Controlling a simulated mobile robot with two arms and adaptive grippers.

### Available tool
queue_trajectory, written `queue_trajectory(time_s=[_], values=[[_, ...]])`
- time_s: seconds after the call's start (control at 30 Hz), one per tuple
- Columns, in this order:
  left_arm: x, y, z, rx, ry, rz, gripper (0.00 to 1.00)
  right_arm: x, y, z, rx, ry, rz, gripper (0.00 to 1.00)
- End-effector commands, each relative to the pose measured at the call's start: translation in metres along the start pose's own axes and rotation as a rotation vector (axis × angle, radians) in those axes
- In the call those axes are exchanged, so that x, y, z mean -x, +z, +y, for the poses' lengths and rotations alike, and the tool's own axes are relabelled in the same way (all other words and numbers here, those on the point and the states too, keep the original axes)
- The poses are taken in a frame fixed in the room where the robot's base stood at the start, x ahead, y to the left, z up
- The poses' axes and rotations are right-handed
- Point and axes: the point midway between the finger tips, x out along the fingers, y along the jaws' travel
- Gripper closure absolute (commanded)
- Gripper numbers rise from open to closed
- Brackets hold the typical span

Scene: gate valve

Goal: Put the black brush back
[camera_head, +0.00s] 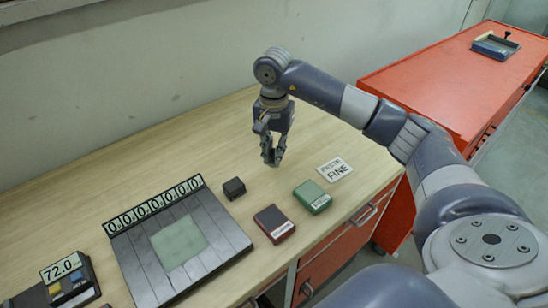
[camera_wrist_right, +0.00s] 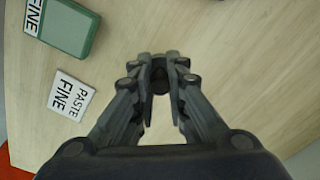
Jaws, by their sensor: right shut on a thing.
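My right gripper (camera_head: 271,158) hangs over the wooden bench, pointing down, with its fingers closed together. In the right wrist view the fingertips (camera_wrist_right: 160,75) are shut on a small dark thing (camera_wrist_right: 160,72), mostly hidden by the fingers. I cannot tell from its shape whether it is the black brush. A small black block (camera_head: 234,188) lies on the bench to the left of the gripper, apart from it. On the red cabinet at the back right, a blue tray (camera_head: 492,47) has a dark upright piece at its corner. My left gripper is not in view.
A red box (camera_head: 273,223) and a green box (camera_head: 311,197) lie near the bench's front edge. A "PASTE FINE" card (camera_head: 335,169) lies behind the green box. A grey counter panel (camera_head: 208,243) and a 72.0 display (camera_head: 62,267) stand left.

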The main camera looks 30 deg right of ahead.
Motion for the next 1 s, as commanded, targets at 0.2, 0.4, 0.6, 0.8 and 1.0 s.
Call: queue_trajectory(time_s=[0.2, 0.4, 0.6, 0.8, 1.0], values=[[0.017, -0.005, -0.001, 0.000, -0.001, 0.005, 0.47, -0.026, 0.001, 0.001, -0.001, 0.004, -0.004, 1.00], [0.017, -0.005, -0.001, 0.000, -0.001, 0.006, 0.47, -0.034, 0.001, 0.000, 0.000, 0.001, -0.001, 1.00], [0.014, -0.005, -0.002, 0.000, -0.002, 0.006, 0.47, -0.037, 0.001, 0.000, 0.000, 0.001, -0.001, 1.00], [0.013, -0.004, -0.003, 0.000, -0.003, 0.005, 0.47, -0.037, 0.001, 0.001, 0.000, 0.001, -0.001, 0.67], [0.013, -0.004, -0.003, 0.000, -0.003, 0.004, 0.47, -0.037, 0.001, 0.001, -0.001, 0.002, -0.001, 0.67]])
